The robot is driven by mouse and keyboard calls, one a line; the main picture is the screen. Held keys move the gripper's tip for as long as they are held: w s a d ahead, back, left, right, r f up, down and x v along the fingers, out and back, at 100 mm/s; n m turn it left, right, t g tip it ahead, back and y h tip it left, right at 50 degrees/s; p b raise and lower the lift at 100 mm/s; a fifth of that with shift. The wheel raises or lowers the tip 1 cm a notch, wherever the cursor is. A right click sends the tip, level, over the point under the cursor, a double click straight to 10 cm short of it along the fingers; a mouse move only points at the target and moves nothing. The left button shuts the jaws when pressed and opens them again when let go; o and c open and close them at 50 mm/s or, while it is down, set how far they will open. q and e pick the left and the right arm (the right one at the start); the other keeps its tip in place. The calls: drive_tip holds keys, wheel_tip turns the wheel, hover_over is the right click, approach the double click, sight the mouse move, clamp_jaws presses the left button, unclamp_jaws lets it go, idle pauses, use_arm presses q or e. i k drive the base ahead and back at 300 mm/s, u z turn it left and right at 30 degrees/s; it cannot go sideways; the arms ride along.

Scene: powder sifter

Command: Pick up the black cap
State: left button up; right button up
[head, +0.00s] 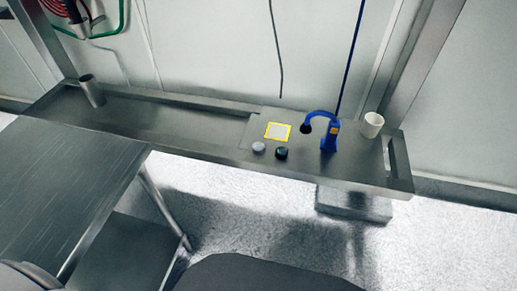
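The black cap (281,153) is a small dark round piece near the front edge of the grey metal bench (195,125), right of its middle. A similar light grey round piece (259,148) sits just to its left, with a small gap between them. Neither of my grippers shows in the head view.
A yellow-bordered pale square (277,131) lies behind the cap. A blue stand with a curved neck (328,138) is to the right, then a white cup (372,125). A metal cylinder (91,91) stands far left. A dark table (62,185) fills the left foreground.

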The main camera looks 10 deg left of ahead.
sight(282, 153)
drive_tip(key=k, duration=0.5)
drive_tip(key=z, duration=1.15)
drive_tip(key=i, duration=2.25)
drive_tip(key=u, duration=2.15)
